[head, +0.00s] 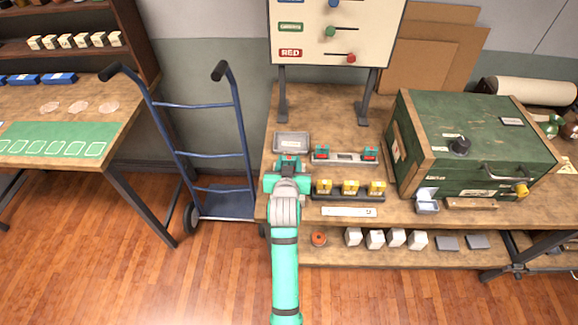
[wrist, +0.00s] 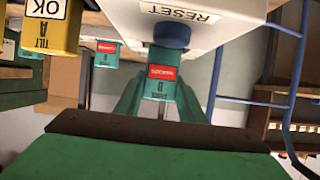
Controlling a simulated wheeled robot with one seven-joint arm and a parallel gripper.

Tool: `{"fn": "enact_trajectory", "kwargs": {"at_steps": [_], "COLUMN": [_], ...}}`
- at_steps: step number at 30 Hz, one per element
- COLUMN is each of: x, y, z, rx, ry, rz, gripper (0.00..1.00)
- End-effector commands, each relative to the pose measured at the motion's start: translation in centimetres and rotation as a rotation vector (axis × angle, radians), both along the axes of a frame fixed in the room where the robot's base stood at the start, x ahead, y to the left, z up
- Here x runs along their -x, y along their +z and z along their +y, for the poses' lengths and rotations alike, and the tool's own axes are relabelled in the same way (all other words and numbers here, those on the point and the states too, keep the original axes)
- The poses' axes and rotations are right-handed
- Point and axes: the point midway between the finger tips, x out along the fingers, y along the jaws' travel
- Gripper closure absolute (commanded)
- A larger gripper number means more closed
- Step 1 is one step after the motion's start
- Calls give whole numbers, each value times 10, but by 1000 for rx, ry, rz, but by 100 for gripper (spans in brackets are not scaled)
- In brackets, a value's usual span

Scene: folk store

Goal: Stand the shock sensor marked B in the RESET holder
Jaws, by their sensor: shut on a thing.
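My gripper (wrist: 160,100) is shut on a teal shock sensor (wrist: 160,88), which has a red label and a small mark that looks like B. The wrist view is upside down. In the head view, the grey tray-like holder (head: 291,141) lies at the bench's left, just beyond my gripper (head: 287,172). The held sensor's teal and red top (head: 288,160) shows at the gripper's far side.
A rack (head: 346,157) right of the holder bears two other teal sensors, with a gap between them. Yellow tilt sensors (head: 350,187) stand in a front row. A sign board (head: 335,35) rises behind. A green box (head: 460,135) is at right; a blue hand truck (head: 205,155) stands left.

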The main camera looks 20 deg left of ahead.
Motion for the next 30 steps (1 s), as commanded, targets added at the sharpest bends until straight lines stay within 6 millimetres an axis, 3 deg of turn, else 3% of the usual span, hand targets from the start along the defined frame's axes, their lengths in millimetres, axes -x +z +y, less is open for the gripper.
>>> {"fn": "enact_trajectory", "kwargs": {"at_steps": [4, 17, 18, 20, 30], "x": [1, 1, 1, 1, 1], "y": [-18, -22, -22, -22, -20], "z": [0, 0, 0, 0, 0], "rx": [1, 0, 0, 0, 0], "ry": [0, 0, 0, 0, 0], "rz": [2, 0, 0, 0, 0], "gripper": [88, 88, 57, 46, 46]}}
